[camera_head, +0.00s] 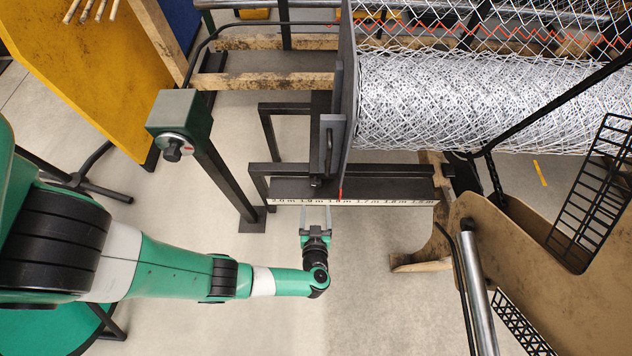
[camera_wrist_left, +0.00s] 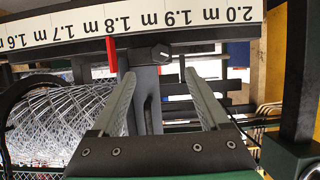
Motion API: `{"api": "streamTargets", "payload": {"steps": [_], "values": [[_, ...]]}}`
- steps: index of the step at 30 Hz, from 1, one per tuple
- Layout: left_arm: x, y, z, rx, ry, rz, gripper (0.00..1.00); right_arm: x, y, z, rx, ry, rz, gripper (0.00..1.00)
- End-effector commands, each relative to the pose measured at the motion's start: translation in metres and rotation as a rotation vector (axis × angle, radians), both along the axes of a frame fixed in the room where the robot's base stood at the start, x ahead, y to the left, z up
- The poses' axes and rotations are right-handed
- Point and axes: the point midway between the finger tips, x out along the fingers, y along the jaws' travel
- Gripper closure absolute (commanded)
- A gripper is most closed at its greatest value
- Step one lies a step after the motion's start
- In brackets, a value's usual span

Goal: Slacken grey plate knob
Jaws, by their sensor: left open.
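The grey plate (camera_head: 347,90) stands upright at the left end of the mesh roll in the head view, with a dark bracket and handle (camera_head: 328,150) on its left side. In the left wrist view a dark knob (camera_wrist_left: 150,52) with a white mark sits just below the ruler, beside a red pointer (camera_wrist_left: 111,55). My left gripper (camera_head: 317,210) is open and empty at the front edge of the ruler rail. In the wrist view its fingers (camera_wrist_left: 160,78) point toward the knob, one on each side, apart from it. My right gripper is not in view.
The ruler (camera_head: 350,202) runs along the front rail, with a red pointer near 1.8 m. The wire mesh roll (camera_head: 470,100) lies to the right. A post with a box and dial (camera_head: 175,148) stands left. Brown panels (camera_head: 560,210) are at right.

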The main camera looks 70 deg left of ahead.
Motion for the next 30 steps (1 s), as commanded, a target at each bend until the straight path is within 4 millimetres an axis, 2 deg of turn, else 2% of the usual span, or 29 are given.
{"api": "streamTargets", "payload": {"steps": [4, 10, 15, 19, 27, 30], "values": [[0.007, 0.019, -0.013, -0.001, -0.002, 0.007, 0.21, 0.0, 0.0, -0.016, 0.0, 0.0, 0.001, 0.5], [0.024, 0.057, -0.033, -0.001, -0.004, 0.007, 0.21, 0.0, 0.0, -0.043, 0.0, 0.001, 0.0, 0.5], [0.037, 0.083, -0.043, 0.0, -0.004, 0.005, 0.21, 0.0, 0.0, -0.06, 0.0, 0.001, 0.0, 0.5], [0.041, 0.093, -0.044, 0.0, -0.003, 0.002, 0.21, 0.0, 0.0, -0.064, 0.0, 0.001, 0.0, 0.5], [0.042, 0.095, -0.043, 0.0, -0.002, -0.001, 0.21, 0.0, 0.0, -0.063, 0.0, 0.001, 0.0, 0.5], [0.042, 0.094, -0.043, 0.0, -0.002, -0.001, 0.38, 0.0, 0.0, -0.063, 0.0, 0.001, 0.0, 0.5]]}}
